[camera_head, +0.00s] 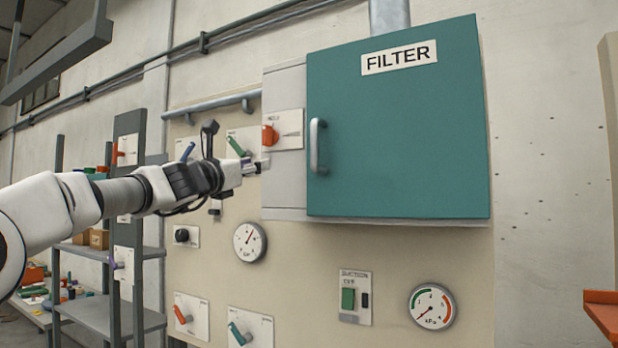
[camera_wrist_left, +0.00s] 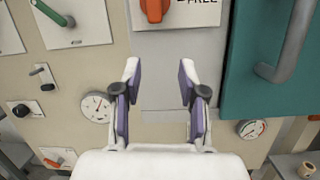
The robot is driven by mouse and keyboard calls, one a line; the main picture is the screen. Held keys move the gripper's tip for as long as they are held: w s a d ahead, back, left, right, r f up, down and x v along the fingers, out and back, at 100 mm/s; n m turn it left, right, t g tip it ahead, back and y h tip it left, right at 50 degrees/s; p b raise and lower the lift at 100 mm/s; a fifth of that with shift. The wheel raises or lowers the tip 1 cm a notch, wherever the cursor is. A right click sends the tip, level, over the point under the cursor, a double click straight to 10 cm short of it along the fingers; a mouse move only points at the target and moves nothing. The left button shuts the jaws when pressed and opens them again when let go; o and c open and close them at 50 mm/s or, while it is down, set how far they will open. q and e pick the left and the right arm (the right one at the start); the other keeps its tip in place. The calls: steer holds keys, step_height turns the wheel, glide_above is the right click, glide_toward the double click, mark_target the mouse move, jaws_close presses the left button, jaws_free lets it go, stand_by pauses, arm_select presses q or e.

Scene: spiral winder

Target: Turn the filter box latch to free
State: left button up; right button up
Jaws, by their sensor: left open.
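The filter box (camera_head: 400,130) is a teal-doored cabinet labelled FILTER on a beige panel, with a light grey left side and a vertical handle (camera_head: 316,147). Its latch (camera_head: 268,136) is an orange-red knob on a white plate on the grey side, left of the door. In the left wrist view the latch (camera_wrist_left: 155,8) is cut off at the top edge, with the word FREE to its right. My left gripper (camera_head: 262,164) is just below the latch, apart from it. In the left wrist view the gripper (camera_wrist_left: 158,75) is open and empty, fingers spread below the latch plate. My right gripper is not shown.
The panel around the box holds a green lever (camera_head: 236,146), a round gauge (camera_head: 249,241), a suction switch (camera_head: 348,299) and another gauge (camera_head: 432,307). The door handle (camera_wrist_left: 291,45) stands out right of my gripper. Grey shelves (camera_head: 92,316) stand at left.

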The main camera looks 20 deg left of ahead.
arm_select(q)
steer(key=n+t+h, duration=0.1)
glide_toward(264, 130)
steer(key=w+d+r, duration=0.1)
steer(key=shift+t, duration=0.3)
steer(key=p+x, duration=0.4)
steer(key=x, duration=0.1)
steer(key=p+x, duration=0.2)
steer(key=x, duration=0.1)
steer(key=shift+w+a+f, duration=0.25)
steer(key=shift+a+f, duration=0.15)
steer(key=shift+w+d+r, duration=0.1)
steer(key=shift+w+d, duration=0.05)
steer(key=shift+a+f, duration=0.25)
steer(key=shift+c, duration=0.4)
steer(key=c, duration=0.6)
steer(key=shift+r, duration=0.1)
jaws_close()
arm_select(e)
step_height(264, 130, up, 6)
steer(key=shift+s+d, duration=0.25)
